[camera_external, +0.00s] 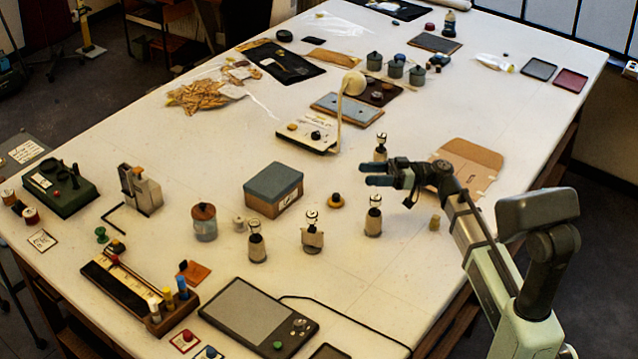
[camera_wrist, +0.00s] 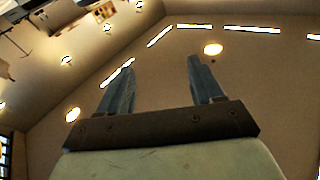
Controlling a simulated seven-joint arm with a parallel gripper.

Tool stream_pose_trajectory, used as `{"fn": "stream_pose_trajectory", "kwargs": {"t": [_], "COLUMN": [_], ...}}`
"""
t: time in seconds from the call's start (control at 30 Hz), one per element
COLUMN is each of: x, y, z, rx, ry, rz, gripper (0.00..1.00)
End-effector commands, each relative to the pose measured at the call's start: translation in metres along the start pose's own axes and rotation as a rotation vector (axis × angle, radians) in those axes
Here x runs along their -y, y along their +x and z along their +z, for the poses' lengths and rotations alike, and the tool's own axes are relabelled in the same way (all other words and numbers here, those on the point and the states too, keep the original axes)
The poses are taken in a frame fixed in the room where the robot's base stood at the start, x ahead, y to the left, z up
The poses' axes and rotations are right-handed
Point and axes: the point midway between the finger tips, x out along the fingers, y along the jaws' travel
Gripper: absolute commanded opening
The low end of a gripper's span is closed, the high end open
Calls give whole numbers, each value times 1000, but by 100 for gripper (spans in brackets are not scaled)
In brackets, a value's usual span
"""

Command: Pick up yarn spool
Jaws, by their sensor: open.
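Several small spool-like things stand on the table, and I cannot tell for certain which is the yarn spool. A tan one (camera_external: 435,222) stands right of and below my gripper. A dark red one (camera_external: 31,216) is at the far left edge, a green one (camera_external: 101,235) at the left, and a pale one (camera_external: 239,225) beside a lidded jar. My gripper (camera_external: 368,174) is above the table, pointing left, with its fingers apart and nothing between them. In the wrist view my open gripper (camera_wrist: 160,65) points at the room's ceiling and lights; no spool shows there.
Several bottle-like items, including one (camera_external: 373,216) below my gripper and one (camera_external: 380,147) just behind it, stand close. A grey-lidded box (camera_external: 273,190) is to the left. A brown folder (camera_external: 467,165) lies behind my wrist. The table (camera_external: 400,285) is clear at front right.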

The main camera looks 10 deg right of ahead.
Motion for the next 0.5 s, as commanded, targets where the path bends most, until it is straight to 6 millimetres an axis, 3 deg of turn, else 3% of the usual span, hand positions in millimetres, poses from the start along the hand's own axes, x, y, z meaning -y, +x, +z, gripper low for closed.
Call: {"fn": "stream_pose_trajectory", "kwargs": {"t": [0.03,0.1,0.2,0.33,0.5], "x": [0,-3,-6,-8,-9], "y": [-15,-29,-43,-54,-52], "z": [21,42,63,77,82], "rx": [24,55,89,113,121], "ry": [-29,-72,-115,-147,-157], "rz": [28,55,79,94,98], "gripper": [65,65,65,65,65]}}
